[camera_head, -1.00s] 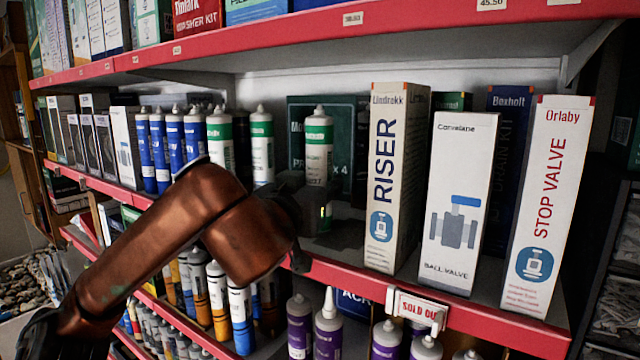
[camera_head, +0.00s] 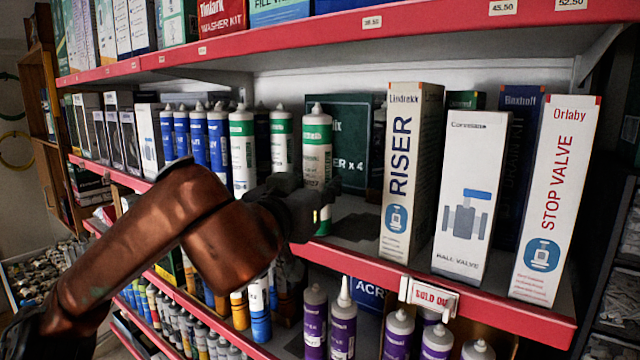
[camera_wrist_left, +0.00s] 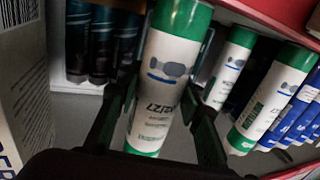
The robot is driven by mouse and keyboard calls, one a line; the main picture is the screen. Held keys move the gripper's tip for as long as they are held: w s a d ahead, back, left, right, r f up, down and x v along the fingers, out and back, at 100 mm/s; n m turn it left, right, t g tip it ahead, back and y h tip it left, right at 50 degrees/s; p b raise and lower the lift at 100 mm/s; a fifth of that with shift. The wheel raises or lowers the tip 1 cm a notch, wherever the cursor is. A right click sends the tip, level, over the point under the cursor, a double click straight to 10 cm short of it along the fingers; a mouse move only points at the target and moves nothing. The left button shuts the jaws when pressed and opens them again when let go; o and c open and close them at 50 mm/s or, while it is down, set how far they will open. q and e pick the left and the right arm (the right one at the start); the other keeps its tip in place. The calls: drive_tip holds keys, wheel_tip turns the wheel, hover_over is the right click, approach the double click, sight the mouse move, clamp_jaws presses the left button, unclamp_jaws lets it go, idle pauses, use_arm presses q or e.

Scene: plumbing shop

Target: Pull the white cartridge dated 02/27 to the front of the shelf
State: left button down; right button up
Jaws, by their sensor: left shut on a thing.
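A white cartridge with green bands (camera_head: 317,150) stands upright near the front edge of the middle shelf, ahead of the dark green box behind it. My left gripper (camera_head: 318,205) is shut around its lower body. In the left wrist view the same cartridge (camera_wrist_left: 168,75) sits between the two dark fingers (camera_wrist_left: 160,115). Its label has a valve picture and an upside-down date that looks like 02/27. Two similar white and green cartridges, one nearer (camera_head: 282,140) and one farther left (camera_head: 242,150), stand to its left. My right gripper is not in view.
Blue cartridges (camera_head: 198,140) stand farther left. The RISER box (camera_head: 411,170) stands to the right, with bare shelf (camera_head: 355,225) between. The red shelf edge (camera_head: 350,262) runs in front. The upper shelf (camera_head: 330,42) hangs overhead. Purple cartridges (camera_head: 342,325) stand below.

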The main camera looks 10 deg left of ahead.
use_arm(q)
drive_tip(key=c, duration=1.8)
unclamp_jaws()
drive_tip(key=o, duration=0.4)
drive_tip(key=shift+o, duration=0.7)
drive_tip(key=s+a, duration=0.1)
drive_tip(key=s, duration=1.1)
drive_tip(key=shift+a, duration=0.35)
drive_tip(key=shift+w, duration=0.1)
